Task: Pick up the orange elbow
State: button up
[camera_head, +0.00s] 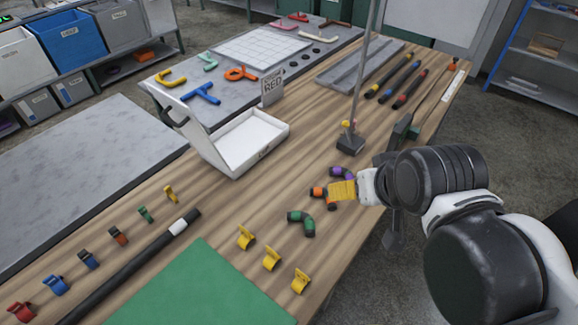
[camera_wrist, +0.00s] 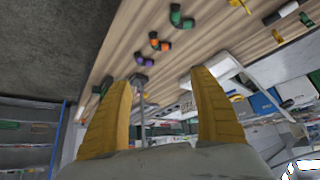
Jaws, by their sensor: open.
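The orange elbow (camera_head: 317,192), with dark ends, lies on the wooden table just left of my gripper (camera_head: 343,190) in the head view, where the yellow fingers partly cover it. In the wrist view the orange elbow (camera_wrist: 155,42) lies ahead of the fingertips, between a purple elbow and a green elbow. My gripper (camera_wrist: 162,78) is open there, its two yellow fingers wide apart with nothing between them. It does not appear to touch the orange elbow.
A purple elbow (camera_head: 341,173) and a green elbow (camera_head: 301,222) lie close on either side. A stand with a dark base (camera_head: 350,143) rises behind. A white tray (camera_head: 270,129) stands further left, and yellow clips (camera_head: 271,259) lie toward the front.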

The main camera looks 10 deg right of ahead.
aim_at(316, 191)
jog(key=i+l+u, duration=0.2)
jog(key=l+u, duration=0.2)
jog(key=l, duration=0.2)
jog(key=i+l+u, duration=0.1)
jog(key=l+u, duration=0.25)
jog(key=l, duration=0.3)
jog(key=l+u, duration=0.4)
jog(key=l, duration=0.25)
jog(key=l+u, duration=0.35)
jog(key=l, duration=0.3)
